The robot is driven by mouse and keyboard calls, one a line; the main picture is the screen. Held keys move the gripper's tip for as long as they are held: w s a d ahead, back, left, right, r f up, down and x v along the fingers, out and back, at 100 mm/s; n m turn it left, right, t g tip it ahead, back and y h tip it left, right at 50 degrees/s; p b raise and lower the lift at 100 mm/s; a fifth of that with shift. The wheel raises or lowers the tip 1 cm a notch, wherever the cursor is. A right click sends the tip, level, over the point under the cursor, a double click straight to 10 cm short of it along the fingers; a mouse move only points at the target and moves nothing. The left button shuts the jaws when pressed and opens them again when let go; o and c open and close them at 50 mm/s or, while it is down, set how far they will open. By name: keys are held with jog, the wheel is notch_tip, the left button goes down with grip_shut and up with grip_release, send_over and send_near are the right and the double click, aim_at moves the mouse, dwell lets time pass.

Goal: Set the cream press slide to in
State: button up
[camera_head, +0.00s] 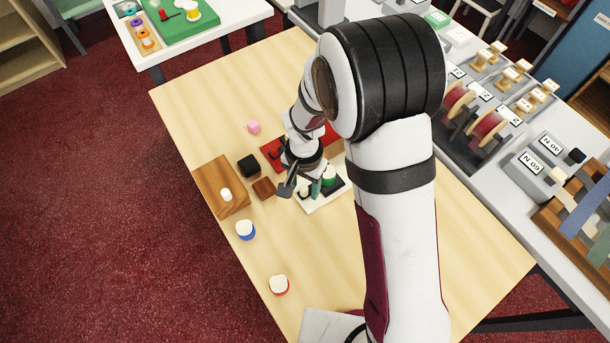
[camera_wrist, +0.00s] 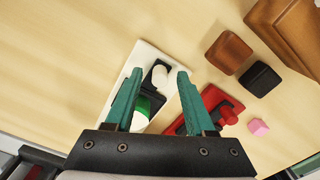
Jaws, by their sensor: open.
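A cream base plate (camera_head: 313,206) stands on the wooden table beneath my gripper; it also shows in the wrist view (camera_wrist: 128,74). On it are a black track (camera_wrist: 159,95), a white knob (camera_wrist: 160,75) and a green-and-white round piece (camera_wrist: 142,113). I take this to be the cream press slide; its in or out position I cannot tell. My gripper (camera_wrist: 157,71) is open, its teal fingers apart, and in the wrist view the white knob appears between the fingertips. Contact cannot be told. In the head view my arm hides part of the plate.
A red fixture (camera_wrist: 211,110) stands close beside the plate. A brown block (camera_head: 264,188), a black block (camera_head: 248,165), a pink piece (camera_head: 253,127) and a wooden box (camera_head: 213,179) are nearby. White-topped blue (camera_head: 245,230) and red (camera_head: 279,285) pieces stand forward, with bare table around them.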

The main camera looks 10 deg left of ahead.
jog(key=shift+c, duration=0.2)
grip_shut()
